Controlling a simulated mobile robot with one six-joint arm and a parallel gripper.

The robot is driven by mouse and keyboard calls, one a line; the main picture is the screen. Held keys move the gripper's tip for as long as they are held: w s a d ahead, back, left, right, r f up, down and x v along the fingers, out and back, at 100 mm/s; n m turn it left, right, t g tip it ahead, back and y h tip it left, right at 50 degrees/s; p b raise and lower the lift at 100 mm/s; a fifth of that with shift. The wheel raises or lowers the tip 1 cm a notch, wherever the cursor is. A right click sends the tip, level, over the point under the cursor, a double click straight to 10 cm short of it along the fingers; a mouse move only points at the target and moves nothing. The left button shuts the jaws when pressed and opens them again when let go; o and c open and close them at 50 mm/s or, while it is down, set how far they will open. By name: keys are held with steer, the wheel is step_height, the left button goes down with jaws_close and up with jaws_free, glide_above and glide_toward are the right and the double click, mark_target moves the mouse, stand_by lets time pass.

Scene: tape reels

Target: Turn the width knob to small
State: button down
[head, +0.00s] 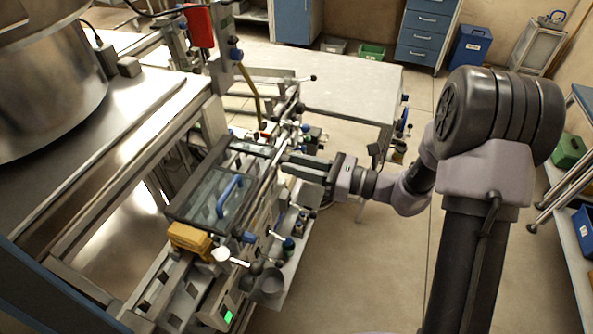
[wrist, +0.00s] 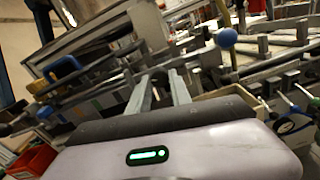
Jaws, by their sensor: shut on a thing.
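My gripper (head: 284,162) reaches in from the right to the side of the tape machine, beside its clear-lidded box (head: 200,199). In the wrist view, my gripper's two long grey fingers (wrist: 160,88) are close together, with a small dark knob, the width knob (wrist: 157,73), between their tips. The fingers hide most of the knob, and its markings and setting cannot be read. In the head view the knob is too small and covered to make out.
A blue handle (head: 229,196) sits on the clear lid, with a yellow block (head: 190,240) at its near end. Levers with white and blue ends (head: 240,236) stick out close by. A grey table (head: 330,95) stands behind. The floor to the right is open.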

steer(key=shift+f+n+b, duration=0.1)
steer(key=shift+n+b, duration=1.55)
steer(key=shift+n, duration=0.25)
steer(key=c, duration=1.2)
jaws_free()
steer(key=shift+o, duration=0.2)
steer(key=p+v, duration=0.2)
steer(key=v, duration=1.5)
steer(key=shift+d+p, duration=0.25)
steer(key=shift+p, duration=0.15)
steer(key=shift+s+a+r+n, duration=0.1)
steer(key=shift+r+n, duration=0.1)
steer(key=shift+n, duration=0.1)
